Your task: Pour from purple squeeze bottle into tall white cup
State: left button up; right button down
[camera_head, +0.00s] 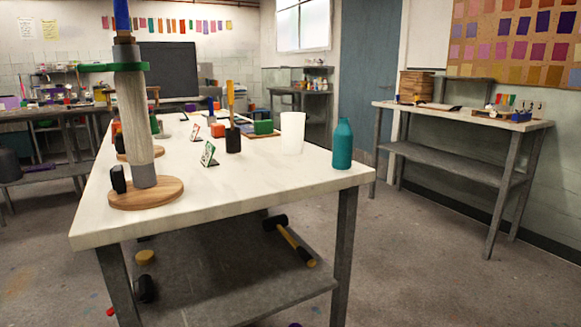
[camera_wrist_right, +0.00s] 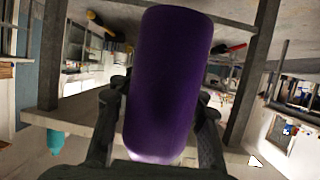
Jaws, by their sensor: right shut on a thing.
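A tall white cup (camera_head: 292,133) stands upright on the white table, near its right edge in the head view. In the right wrist view, the purple squeeze bottle (camera_wrist_right: 170,85) fills the middle, between the fingers of my right gripper (camera_wrist_right: 160,130). The gripper is shut on it. The scene in that view is upside down, and the bottle's far end points to the top of the picture. My left gripper is in neither view. Whether anything is in the cup cannot be seen.
A teal bottle (camera_head: 342,145) stands right of the cup at the table edge. A black pot with a brush (camera_head: 232,138) and a small card stand (camera_head: 209,153) are to its left. A column on a round wooden base (camera_head: 146,194) stands front left. The white table's (camera_head: 240,186) front is clear.

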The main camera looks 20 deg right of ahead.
aim_at(293, 123)
jog(key=l+u, duration=0.15)
jog(key=u, duration=0.75)
jog(key=l+u, duration=0.3)
jog(key=k+l+u, duration=0.15)
jog(key=l+u, duration=0.15)
jog(key=k+l+u, duration=0.2)
jog(key=l, duration=0.2)
jog(key=k+l+u, duration=0.2)
jog(key=l, duration=0.15)
jog(key=k+l+u, duration=0.2)
jog(key=k+l, duration=0.2)
jog(key=l, duration=0.25)
jog(key=k+l+u, duration=0.25)
jog(key=k+l, duration=0.2)
jog(key=l, duration=0.15)
jog(key=k+l, duration=1.05)
jog(key=l+u, duration=0.05)
jog(key=l, duration=0.05)
